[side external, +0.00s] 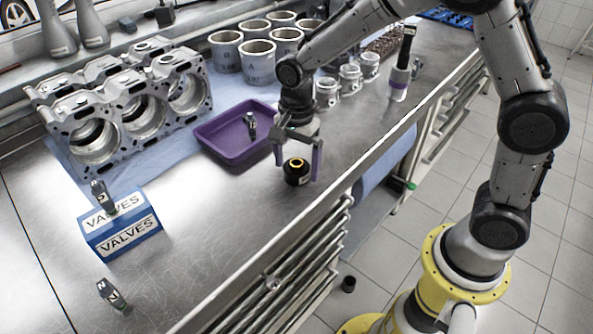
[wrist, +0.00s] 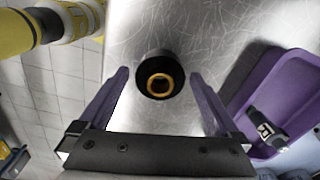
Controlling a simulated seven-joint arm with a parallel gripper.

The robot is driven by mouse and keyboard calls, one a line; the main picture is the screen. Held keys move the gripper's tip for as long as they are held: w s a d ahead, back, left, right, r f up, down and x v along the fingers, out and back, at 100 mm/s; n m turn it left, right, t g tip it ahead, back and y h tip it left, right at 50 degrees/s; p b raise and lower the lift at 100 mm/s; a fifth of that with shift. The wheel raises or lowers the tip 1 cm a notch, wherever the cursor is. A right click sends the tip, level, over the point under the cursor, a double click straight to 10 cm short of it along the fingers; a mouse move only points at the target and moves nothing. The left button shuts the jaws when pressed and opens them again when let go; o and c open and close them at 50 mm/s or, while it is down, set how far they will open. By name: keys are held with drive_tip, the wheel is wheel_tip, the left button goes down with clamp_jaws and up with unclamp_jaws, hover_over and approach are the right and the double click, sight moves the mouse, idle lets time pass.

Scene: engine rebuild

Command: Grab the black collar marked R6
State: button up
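A black collar (side external: 296,172) with a brass-coloured ring stands on the metal bench near its front edge. In the wrist view the collar (wrist: 160,74) lies a little ahead of the fingertips, midway between them. No R6 marking is readable in either view. My gripper (side external: 296,172) is open with its purple fingers pointing down, one on each side of the collar. In the wrist view my gripper (wrist: 158,75) shows bare bench between each finger and the collar, so they are apart.
A purple tray (side external: 212,152) with a small dark marked part (side external: 250,125) inside stands just left. A blue VALVES box (side external: 127,240) carries another small part (side external: 101,196); one more (side external: 110,294) lies at front left. The engine block (side external: 125,95) stands behind left. The bench edge is close on the right.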

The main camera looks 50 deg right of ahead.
clamp_jaws()
drive_tip(key=shift+r, duration=0.1)
idle(0.4)
